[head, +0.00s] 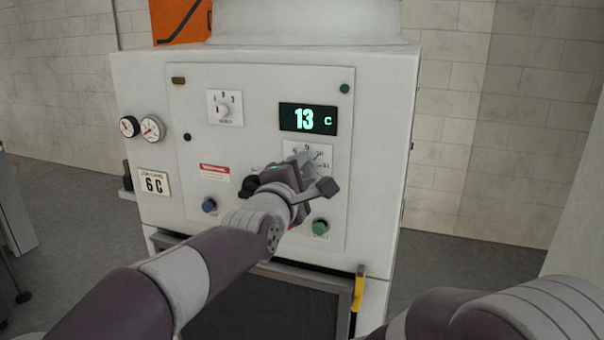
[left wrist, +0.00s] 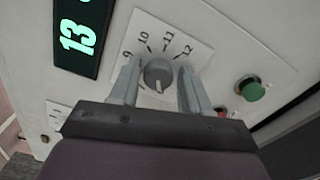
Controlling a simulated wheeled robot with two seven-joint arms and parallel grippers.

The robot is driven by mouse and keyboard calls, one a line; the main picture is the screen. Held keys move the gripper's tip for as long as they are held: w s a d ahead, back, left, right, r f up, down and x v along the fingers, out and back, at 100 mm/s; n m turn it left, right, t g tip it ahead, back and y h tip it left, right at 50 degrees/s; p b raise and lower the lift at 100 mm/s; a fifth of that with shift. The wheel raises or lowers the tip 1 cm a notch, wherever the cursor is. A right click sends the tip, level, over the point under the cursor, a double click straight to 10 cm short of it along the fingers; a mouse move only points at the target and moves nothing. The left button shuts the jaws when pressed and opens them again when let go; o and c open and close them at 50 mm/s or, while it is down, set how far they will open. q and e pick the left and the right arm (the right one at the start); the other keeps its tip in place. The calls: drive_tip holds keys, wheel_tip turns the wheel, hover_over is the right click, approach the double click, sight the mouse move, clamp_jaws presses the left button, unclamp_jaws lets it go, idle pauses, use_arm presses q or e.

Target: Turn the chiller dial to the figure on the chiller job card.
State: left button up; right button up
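The chiller dial (left wrist: 158,73) is a round grey knob on a white scale plate (head: 318,150) on the machine's front panel. In the left wrist view the figures 9, 10, 11 and 12 show around its upper side. A pale mark shows on the knob's lower part. My left gripper (left wrist: 158,66) is open, with one finger on each side of the knob and a small gap visible. In the head view my left gripper (head: 305,165) hides the knob. My right gripper is out of view.
The lit display (head: 308,119) above the dial reads 13 C. A yellow handle (head: 359,288) is below.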

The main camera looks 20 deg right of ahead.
use_arm(q)
drive_tip(key=shift+o, duration=0.2)
drive_tip(key=shift+s, duration=0.1)
drive_tip(key=shift+s+a, duration=0.25)
drive_tip(key=b+v, duration=0.1)
drive_tip(key=v, duration=1.1)
drive_tip(key=shift+b, duration=0.4)
drive_tip(key=shift+w, duration=0.1)
